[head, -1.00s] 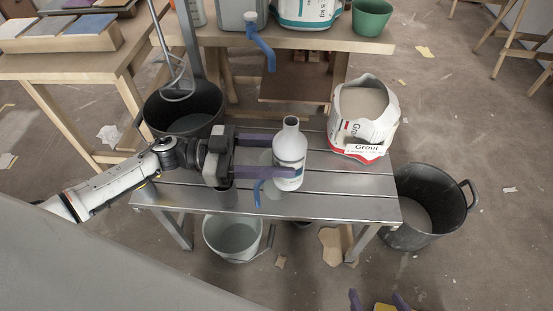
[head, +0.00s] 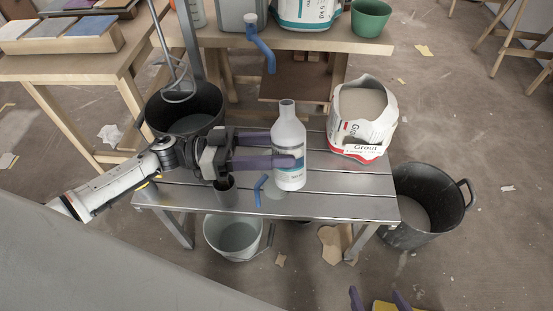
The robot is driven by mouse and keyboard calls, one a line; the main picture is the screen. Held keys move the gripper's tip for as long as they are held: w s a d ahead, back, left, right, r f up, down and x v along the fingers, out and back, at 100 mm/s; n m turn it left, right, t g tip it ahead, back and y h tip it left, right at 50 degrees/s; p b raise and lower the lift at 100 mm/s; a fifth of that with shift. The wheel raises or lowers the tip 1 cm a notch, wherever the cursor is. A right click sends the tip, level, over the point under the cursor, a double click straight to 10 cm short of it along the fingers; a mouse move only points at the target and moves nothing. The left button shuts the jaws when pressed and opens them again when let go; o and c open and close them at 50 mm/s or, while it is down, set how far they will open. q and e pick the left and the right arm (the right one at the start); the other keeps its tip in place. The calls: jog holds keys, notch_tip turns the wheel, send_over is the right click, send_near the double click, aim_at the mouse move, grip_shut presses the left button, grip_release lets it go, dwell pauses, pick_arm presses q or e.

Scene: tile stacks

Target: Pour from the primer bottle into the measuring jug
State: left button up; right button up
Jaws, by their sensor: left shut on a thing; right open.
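The primer bottle (head: 290,140) is white with a label, and its open neck points up and away from me. My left gripper (head: 268,152) is shut around its body from the left. The bottle shows over the slatted metal bench (head: 340,205); I cannot tell how high it is. What looks like the measuring jug is a see-through vessel with a blue handle (head: 260,190), just left of and beside the bottle's lower end; its clear walls are hard to make out. My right gripper (head: 378,298) is open at the bottom edge, mostly out of view.
A dark cup (head: 226,193) stands under my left gripper. An open grout bag (head: 352,143) stands at the bench's right end. A black bucket (head: 185,105) is behind left, another bucket (head: 398,225) at right, and a pale bucket (head: 232,250) below the bench.

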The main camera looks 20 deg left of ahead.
pick_arm(q)
jog(key=shift+r+n, duration=0.3)
jog(key=shift+r, duration=0.1)
jog(key=shift+f+n+b, duration=0.25)
jog(key=shift+n+b, duration=0.05)
jog(key=shift+n, duration=0.2)
jog(key=shift+w+n, duration=0.1)
jog(key=shift+n, duration=0.4)
jog(key=shift+w+a+n+t+h+b, duration=0.1)
jog(key=shift+n+t+h+b, duration=0.3)
jog(key=shift+n, duration=0.4)
jog(key=shift+f+n, duration=0.1)
jog(key=shift+n, duration=0.8)
jog(key=shift+s+f+t, duration=0.1)
jog(key=shift+s+t, duration=0.15)
jog(key=shift+t, duration=0.15)
